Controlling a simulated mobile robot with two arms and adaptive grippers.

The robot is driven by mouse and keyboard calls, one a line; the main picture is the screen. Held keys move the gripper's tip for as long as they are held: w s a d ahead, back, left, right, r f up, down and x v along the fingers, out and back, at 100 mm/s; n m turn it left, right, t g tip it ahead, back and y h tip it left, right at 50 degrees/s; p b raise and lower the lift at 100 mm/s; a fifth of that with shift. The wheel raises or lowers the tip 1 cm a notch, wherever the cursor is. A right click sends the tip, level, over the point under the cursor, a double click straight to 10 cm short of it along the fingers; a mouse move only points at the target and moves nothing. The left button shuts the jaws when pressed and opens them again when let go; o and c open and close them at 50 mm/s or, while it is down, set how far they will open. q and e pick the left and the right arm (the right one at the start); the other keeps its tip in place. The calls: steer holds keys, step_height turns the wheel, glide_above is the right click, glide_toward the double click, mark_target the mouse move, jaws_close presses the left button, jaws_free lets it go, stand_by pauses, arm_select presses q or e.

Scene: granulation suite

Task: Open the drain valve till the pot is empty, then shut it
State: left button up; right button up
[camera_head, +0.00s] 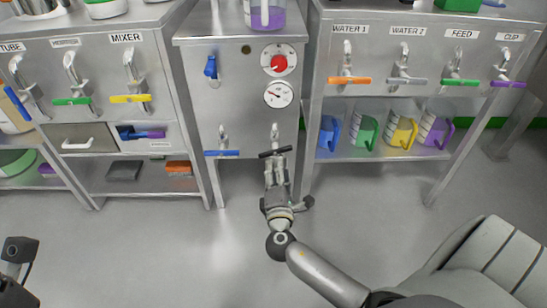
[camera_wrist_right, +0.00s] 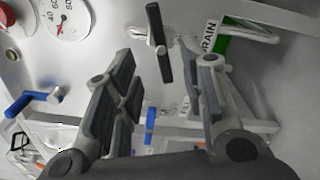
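The drain valve has a black bar handle (camera_head: 275,152) low on the front of the middle steel cabinet. In the right wrist view the handle (camera_wrist_right: 158,42) stands beside a green-edged label ending in "RAIN" (camera_wrist_right: 213,37). My right gripper (camera_head: 276,166) is just in front of the handle. In the wrist view its fingers (camera_wrist_right: 160,92) are apart, with the bar showing in the gap beyond their tips; I cannot tell whether they touch it. A clear vessel with purple liquid (camera_head: 266,17) stands on the cabinet, cut off at the top. A dark part of my left arm shows at lower left.
A blue lever (camera_head: 222,153) sits left of the drain handle, with another blue valve (camera_head: 210,66) above. A red knob (camera_head: 278,63) and a gauge (camera_head: 278,95) are on the panel. Coloured jugs (camera_head: 400,132) stand on the right shelf. The floor in front is clear.

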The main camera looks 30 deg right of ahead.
mark_target(277, 153)
steer(key=b+x, duration=0.2)
steer(key=x, duration=0.6)
steer(key=shift+w, duration=0.3)
jaws_close()
